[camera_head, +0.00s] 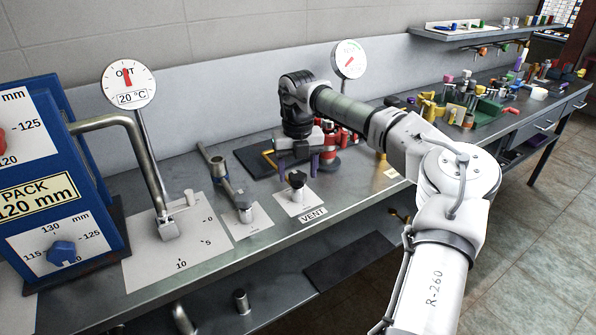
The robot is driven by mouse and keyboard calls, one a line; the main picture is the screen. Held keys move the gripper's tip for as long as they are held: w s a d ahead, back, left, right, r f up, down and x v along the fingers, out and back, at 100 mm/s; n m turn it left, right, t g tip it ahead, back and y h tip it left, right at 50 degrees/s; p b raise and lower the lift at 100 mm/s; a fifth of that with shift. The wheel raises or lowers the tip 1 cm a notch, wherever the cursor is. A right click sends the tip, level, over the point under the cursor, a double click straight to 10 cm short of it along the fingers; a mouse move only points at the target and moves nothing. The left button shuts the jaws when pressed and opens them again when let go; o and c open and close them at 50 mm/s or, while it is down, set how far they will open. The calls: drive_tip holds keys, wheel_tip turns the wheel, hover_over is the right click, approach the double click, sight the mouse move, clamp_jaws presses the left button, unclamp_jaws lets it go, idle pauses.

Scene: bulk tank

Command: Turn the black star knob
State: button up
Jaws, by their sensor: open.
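The black star knob (297,179) stands on a short post on a white plate (309,199) labelled VENT, near the front of the steel bench. My gripper (298,167) points down just above and behind the knob. Its two dark purple fingers are apart, one on each side in the picture, with nothing seen between them. Whether the fingers touch the knob cannot be told. My arm reaches in from the lower right.
A blue panel (101,204) and a large bent handle (141,152) are further left. Red fittings (331,137) stand behind my gripper. Cluttered parts fill the bench's right.

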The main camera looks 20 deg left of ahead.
sight(298, 176)
wheel_tip(298, 176, up, 13)
drive_tip(key=b, duration=0.1)
drive_tip(key=shift+r, duration=0.2)
idle(0.4)
